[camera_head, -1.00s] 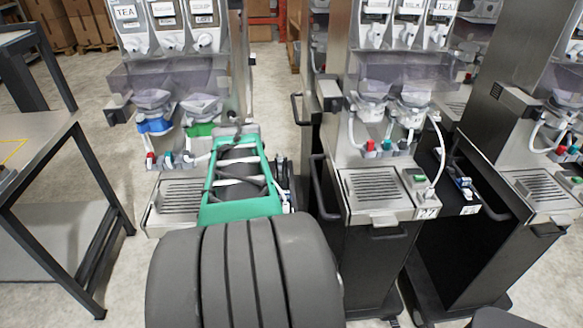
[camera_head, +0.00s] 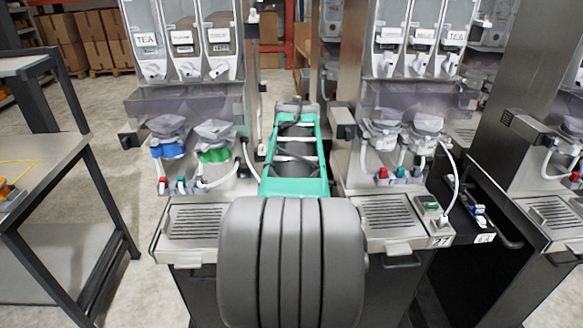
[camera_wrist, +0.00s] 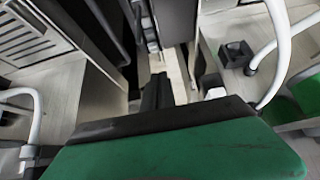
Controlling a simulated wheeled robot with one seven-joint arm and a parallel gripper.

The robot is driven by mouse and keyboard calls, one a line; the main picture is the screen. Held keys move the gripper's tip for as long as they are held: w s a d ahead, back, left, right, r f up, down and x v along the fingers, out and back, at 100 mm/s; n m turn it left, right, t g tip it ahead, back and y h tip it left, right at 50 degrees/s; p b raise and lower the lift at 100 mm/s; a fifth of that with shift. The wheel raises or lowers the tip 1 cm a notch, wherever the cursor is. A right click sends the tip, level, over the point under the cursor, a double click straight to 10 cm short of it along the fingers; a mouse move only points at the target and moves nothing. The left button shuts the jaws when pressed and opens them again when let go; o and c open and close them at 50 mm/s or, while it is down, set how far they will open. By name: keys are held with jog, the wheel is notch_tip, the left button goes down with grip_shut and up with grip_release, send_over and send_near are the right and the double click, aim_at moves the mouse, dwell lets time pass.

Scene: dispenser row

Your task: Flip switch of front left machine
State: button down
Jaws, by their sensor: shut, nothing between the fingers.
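The front left machine (camera_head: 185,105) stands left of centre in the head view, with a TEA label, clear funnels with blue and green parts, and a drip tray (camera_head: 197,222). Its switch is not seen in the head view; my arm covers the tray's right side. My gripper (camera_head: 291,104) is at the far end of my green-framed arm, between this machine and the one to its right. In the wrist view its dark fingers (camera_wrist: 158,90) are shut and empty. A small black box (camera_wrist: 236,54) sits beside a white hose there; I cannot tell whether it is the switch.
The neighbouring machine (camera_head: 405,110) stands close on the right, with a green switch (camera_head: 430,205) beside its tray (camera_head: 388,215). Another machine (camera_head: 535,150) is farther right. A metal table (camera_head: 45,165) stands at the left. Bare floor lies between table and left machine.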

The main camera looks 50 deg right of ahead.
jog(key=p+x, duration=0.1)
jog(key=x, duration=0.6)
jog(key=shift+w+d+f, duration=0.1)
jog(key=shift+w+f, duration=0.05)
jog(key=shift+f, duration=0.1)
notch_tip(320, 180, down, 3)
jog(key=shift+r+p, duration=0.1)
jog(key=shift+p, duration=0.25)
jog(key=shift+f, duration=0.65)
jog(key=shift+s, duration=0.2)
